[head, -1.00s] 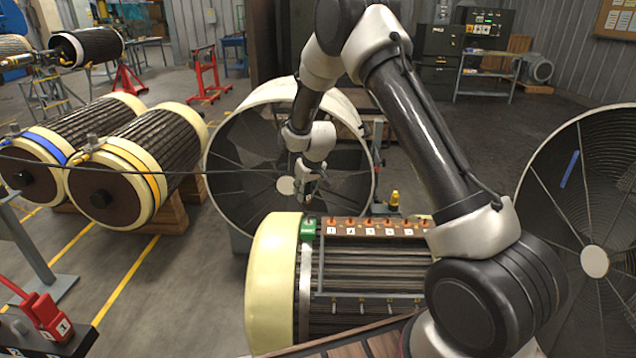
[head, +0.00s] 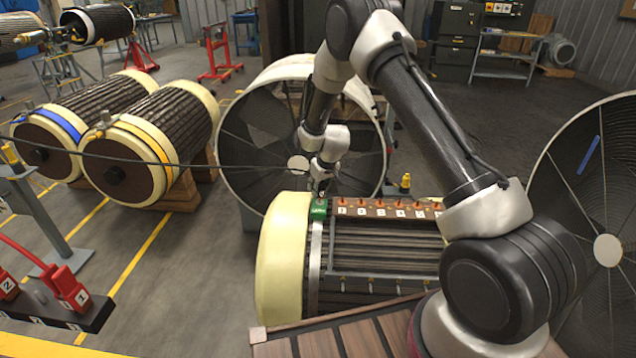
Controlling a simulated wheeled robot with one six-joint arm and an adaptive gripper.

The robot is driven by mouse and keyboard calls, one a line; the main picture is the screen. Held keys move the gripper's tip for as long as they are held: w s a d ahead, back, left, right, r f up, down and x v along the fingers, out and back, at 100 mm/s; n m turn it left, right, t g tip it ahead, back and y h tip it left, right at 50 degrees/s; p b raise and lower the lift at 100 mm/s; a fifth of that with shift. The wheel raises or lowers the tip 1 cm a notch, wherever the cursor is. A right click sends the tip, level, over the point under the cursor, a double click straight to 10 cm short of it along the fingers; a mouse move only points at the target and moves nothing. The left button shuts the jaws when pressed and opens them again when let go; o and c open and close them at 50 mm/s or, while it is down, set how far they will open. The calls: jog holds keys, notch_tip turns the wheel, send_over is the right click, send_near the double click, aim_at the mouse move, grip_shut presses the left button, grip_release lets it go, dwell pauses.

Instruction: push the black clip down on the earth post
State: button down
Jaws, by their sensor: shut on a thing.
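The earth post's green block (head: 319,211) sits at the left end of the numbered terminal strip on the near rotor. My gripper (head: 321,191) points down right over the green block and looks shut. A thin black cable (head: 215,166) runs from the left to the gripper, so the black clip appears to be in its jaws. The clip and the post top are too small and covered to make out clearly. I cannot tell how far the clip sits on the post.
The strip (head: 385,207) carries several orange posts right of the green block. Red numbered clips (head: 68,290) stand on a black rack at lower left. A large round fan housing (head: 228,140) stands behind the gripper. Two rotors (head: 150,150) lie at left.

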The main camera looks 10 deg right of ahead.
jog(key=shift+f, duration=0.3)
jog(key=shift+f, duration=0.5)
dwell(0.4)
jog(key=c, duration=1.1)
grip_release()
jog(key=shift+c, duration=0.2)
